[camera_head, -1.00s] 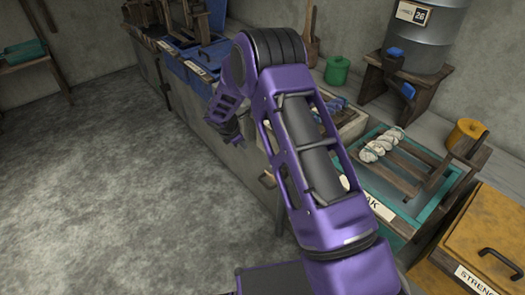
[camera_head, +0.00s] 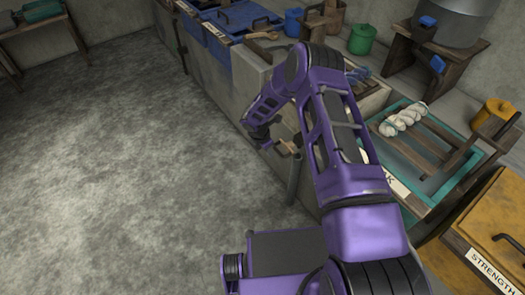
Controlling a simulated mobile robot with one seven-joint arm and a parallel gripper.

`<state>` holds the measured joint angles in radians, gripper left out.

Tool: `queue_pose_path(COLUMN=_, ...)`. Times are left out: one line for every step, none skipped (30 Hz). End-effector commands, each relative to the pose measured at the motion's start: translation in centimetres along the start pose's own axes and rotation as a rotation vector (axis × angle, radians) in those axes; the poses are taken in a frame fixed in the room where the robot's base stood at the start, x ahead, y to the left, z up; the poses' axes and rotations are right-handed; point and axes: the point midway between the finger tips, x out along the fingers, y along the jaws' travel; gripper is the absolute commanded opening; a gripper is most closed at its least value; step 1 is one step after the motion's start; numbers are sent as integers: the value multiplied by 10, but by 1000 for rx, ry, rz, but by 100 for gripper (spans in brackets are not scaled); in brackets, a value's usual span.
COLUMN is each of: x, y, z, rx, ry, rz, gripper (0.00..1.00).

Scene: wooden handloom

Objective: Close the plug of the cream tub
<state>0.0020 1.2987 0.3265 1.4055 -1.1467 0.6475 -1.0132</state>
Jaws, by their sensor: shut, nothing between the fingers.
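My gripper (camera_head: 266,140) is seen small and from behind, at the front face of the grey tub row. It is shut and empty. A small brown wooden piece (camera_head: 290,148), possibly the plug handle, sticks out just right of the gripper. A grey pipe (camera_head: 294,183) hangs below it in front of the wall. I cannot tell whether the gripper touches the wooden piece, or whether the plug is open. No tub clearly shows as cream; the tub behind my arm is mostly hidden, with only its wooden rim (camera_head: 374,101) showing.
A teal-rimmed tub (camera_head: 478,158) with a white skein (camera_head: 403,119) on wooden slats stands right of my arm. A yellow lidded box (camera_head: 482,220) is at the lower right. Blue tubs (camera_head: 229,43) and a green pot (camera_head: 362,39) are behind. The floor (camera_head: 120,160) at left is clear.

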Motion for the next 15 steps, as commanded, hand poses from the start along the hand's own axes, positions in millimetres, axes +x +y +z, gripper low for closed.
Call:
queue_pose_path(x=3, y=0, z=5, rx=2, ry=2, rz=-1, gripper=0)
queue_pose_path(x=4, y=0, z=7, rx=1, ry=2, rz=0, gripper=0)
queue_pose_path(x=6, y=0, z=10, rx=0, ry=2, rz=0, gripper=0)
queue_pose_path(x=7, y=0, z=11, rx=-1, ry=2, rz=0, gripper=0)
queue_pose_path(x=8, y=0, z=12, rx=-1, ry=2, rz=0, gripper=0)
queue_pose_path(x=8, y=0, z=14, rx=-2, ry=2, rz=0, gripper=0)
queue_pose_path(x=8, y=0, z=14, rx=-2, ry=2, rz=0, gripper=0)
queue_pose_path(x=9, y=0, z=15, rx=-2, ry=2, rz=0, gripper=0)
queue_pose_path(x=9, y=0, z=15, rx=-2, ry=2, rz=0, gripper=0)
queue_pose_path(x=9, y=0, z=15, rx=-3, ry=2, rz=0, gripper=0)
queue_pose_path(x=9, y=0, z=15, rx=-3, ry=2, rz=0, gripper=0)
queue_pose_path(x=9, y=0, z=15, rx=-3, ry=2, rz=0, gripper=0)
queue_pose_path(x=9, y=0, z=15, rx=-3, ry=2, rz=0, gripper=0)
queue_pose_path(x=9, y=0, z=15, rx=-3, ry=1, rz=0, gripper=0)
queue_pose_path(x=8, y=0, z=15, rx=-3, ry=1, rz=0, gripper=0)
